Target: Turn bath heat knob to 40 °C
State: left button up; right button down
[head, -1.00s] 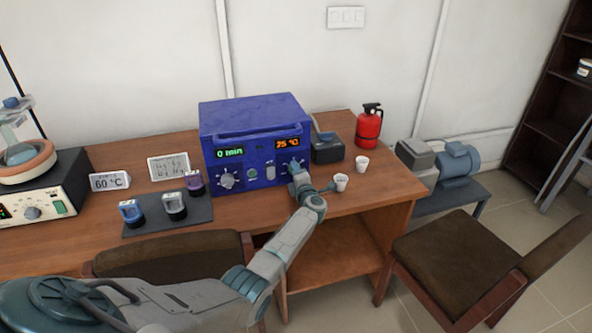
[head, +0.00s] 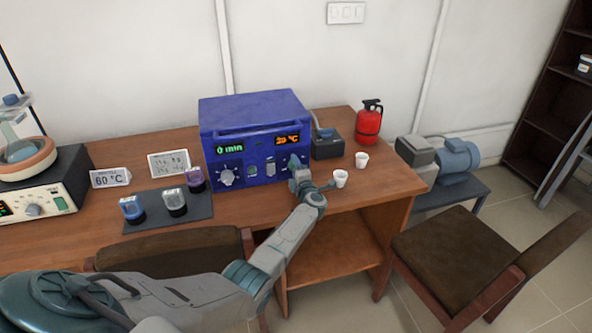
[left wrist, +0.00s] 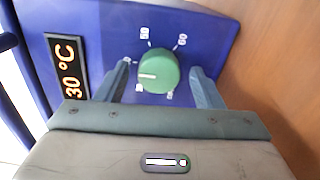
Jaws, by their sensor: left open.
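The blue bath unit (head: 255,115) stands on the wooden table, with a green time display on its left and an orange temperature display (head: 288,139) on its right. In the left wrist view the temperature display (left wrist: 68,66) reads 30 °C. The green heat knob (left wrist: 158,72) has a white mark pointing left in that view; labels 50 and 60 show above it, and others are partly hidden. My left gripper (left wrist: 160,74) is open, with one finger on each side of the knob and gaps visible. In the head view my left gripper (head: 296,165) covers the knob. My right gripper is out of view.
A dark mat (head: 168,217) with several small coloured items lies left. Chairs stand in front.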

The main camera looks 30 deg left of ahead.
pick_arm(q)
jog(key=v, duration=1)
jog(key=shift+s+d, duration=0.25)
jog(key=shift+s, duration=0.1)
